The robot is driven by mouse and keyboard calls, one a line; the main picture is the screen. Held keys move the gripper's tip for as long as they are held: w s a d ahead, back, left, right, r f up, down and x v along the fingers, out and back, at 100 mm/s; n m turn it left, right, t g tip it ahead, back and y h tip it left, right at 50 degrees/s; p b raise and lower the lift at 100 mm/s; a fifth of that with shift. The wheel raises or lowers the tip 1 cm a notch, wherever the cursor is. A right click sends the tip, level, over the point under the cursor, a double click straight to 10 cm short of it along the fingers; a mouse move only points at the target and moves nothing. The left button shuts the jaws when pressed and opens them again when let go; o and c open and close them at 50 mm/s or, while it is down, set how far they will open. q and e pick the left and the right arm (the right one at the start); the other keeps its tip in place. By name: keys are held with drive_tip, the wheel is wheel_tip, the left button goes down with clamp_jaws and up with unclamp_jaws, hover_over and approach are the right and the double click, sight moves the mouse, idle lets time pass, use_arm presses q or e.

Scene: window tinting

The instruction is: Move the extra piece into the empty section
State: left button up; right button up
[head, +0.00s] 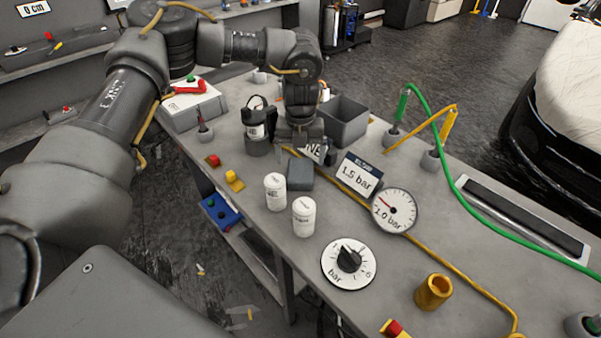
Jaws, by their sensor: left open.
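My left gripper (300,141) hangs fingers down over the workbench (390,262); its fingertips are small and partly hidden. A dark grey block (300,174) lies just in front of it, and I cannot tell whether they touch. A grey open-topped bin (346,122) stands behind and to the right of the gripper; its inside looks empty from here. A blue tray (220,211) with small dark spots sits low beside the bench's left edge. I cannot tell which thing is the extra piece or the empty section. My right gripper is out of view.
White canisters (304,217) stand near the left edge. A 1.5 bar sign (359,175), a gauge (394,211), a dial (349,263) and a brass cup (434,291) stand to the right. A yellow hose and a green hose (446,158) cross the bench.

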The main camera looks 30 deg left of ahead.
sight(300, 169)
use_arm(q)
drive_tip(key=shift+s+f+p, duration=0.1)
drive_tip(key=shift+f+p, duration=0.25)
drive_tip(key=shift+f, duration=0.05)
wheel_tip(300, 169, down, 4)
drive_tip(key=shift+f+p, duration=0.2)
drive_tip(key=shift+p, duration=0.4)
drive_tip(key=shift+c, duration=0.3)
